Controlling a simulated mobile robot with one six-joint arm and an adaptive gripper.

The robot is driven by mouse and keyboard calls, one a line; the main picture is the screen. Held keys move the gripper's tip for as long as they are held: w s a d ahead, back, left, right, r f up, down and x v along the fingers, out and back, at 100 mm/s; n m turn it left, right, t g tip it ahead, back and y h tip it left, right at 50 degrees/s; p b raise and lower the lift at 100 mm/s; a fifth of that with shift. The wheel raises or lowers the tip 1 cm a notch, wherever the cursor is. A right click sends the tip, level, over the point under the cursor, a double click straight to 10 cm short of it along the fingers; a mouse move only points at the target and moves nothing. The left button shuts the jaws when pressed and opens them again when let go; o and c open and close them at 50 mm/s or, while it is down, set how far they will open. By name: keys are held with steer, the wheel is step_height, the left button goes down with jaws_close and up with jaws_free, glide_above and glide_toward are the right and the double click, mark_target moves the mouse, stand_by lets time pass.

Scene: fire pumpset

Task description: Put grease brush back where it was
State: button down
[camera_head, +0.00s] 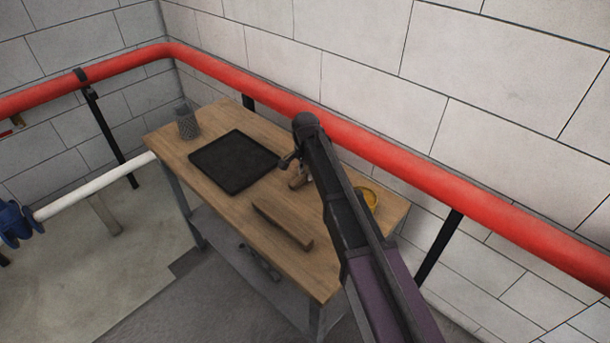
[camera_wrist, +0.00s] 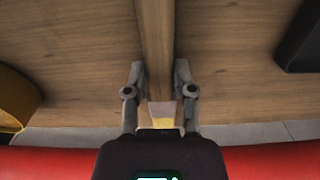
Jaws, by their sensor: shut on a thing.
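The grease brush (camera_wrist: 155,50) shows in the wrist view as a long wooden handle running up from between the fingers. A pale ferrule and yellow bristles show near the palm. My gripper (camera_wrist: 160,95) is shut on the brush, with one finger on each side. In the head view my gripper (camera_head: 291,162) is over the back half of the workbench, to the right of the black tray. A small brown piece below it may be the brush; my arm hides part of that area.
The wooden workbench (camera_head: 215,190) carries a black tray (camera_head: 235,160), a mesh cup (camera_head: 187,122) at the far left, a wooden block (camera_head: 283,224) and a yellow round container (camera_head: 370,197), partly behind my arm. A red pipe (camera_head: 400,175) runs along the wall behind.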

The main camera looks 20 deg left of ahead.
steer(key=shift+f, duration=0.1)
steer(key=shift+c, duration=2.2)
jaws_free()
step_height(320, 180, up, 12)
steer(key=p, duration=1.2)
